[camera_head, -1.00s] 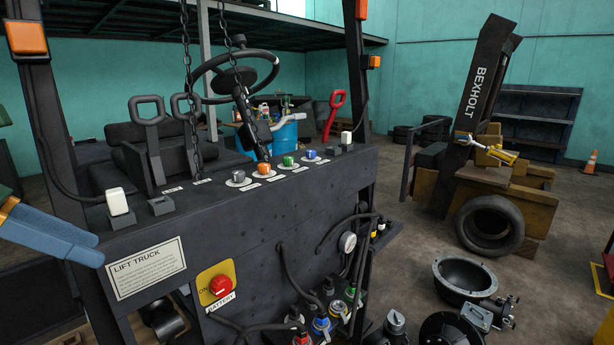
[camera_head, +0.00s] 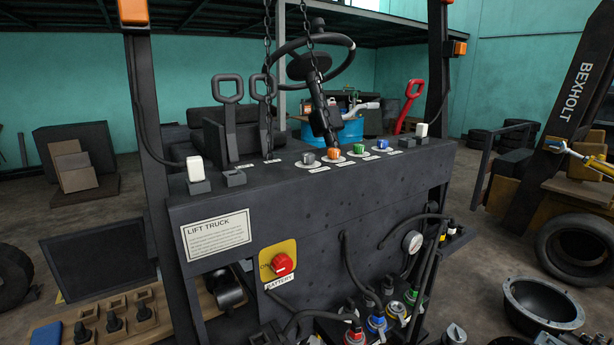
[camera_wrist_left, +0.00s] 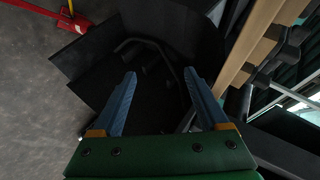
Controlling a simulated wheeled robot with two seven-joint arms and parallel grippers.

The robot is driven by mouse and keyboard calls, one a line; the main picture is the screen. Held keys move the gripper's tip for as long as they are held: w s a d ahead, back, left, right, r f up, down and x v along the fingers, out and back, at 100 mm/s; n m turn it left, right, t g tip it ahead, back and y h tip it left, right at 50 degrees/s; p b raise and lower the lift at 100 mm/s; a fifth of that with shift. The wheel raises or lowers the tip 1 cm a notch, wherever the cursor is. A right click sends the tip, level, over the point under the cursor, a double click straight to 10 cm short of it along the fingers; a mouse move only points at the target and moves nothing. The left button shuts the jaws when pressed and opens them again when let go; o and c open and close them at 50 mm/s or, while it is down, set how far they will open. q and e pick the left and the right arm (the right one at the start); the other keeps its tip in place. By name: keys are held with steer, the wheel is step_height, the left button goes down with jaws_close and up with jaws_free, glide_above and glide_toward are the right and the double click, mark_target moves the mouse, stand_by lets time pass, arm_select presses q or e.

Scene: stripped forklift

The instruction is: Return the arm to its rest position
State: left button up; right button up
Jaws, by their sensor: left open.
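My left gripper (camera_wrist_left: 159,74) shows in the left wrist view. Its two blue fingers are spread apart with nothing between them. Beyond the fingers are dark panels and a dark recess, and I cannot tell how far off they are. The left arm does not show in the head view now. My right gripper is in neither view. In the head view, the dark lift truck console (camera_head: 330,225) stands in front of me, with a red battery switch (camera_head: 283,264) on its front.
A red-based stand (camera_wrist_left: 70,20) lies at the upper left of the wrist view, with grey floor beside it. A wooden beam (camera_wrist_left: 250,60) runs along the right. In the head view, a wooden board with dark levers (camera_head: 115,318) is at lower left and a black bowl (camera_head: 542,305) at lower right.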

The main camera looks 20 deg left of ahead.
arm_select(q)
steer(key=s+d+f+n+g, duration=0.35)
steer(key=s+d+f, duration=0.45)
steer(key=f, duration=0.3)
steer(key=s+d+f+n+g+h, duration=0.1)
steer(key=s+d+f+g, duration=0.1)
steer(key=d, duration=0.5)
steer(key=s+d+f+n+g+h+b, duration=0.1)
steer(key=s+d+f+n+g, duration=0.1)
steer(key=s+d+f, duration=0.3)
steer(key=s+d+f+n+g+h, duration=0.1)
steer(key=s+d+f+g, duration=0.1)
steer(key=s+d+f, duration=0.2)
steer(key=s+d, duration=0.3)
steer(key=d, duration=0.4)
steer(key=shift+d+h, duration=0.15)
steer(key=shift+h, duration=0.15)
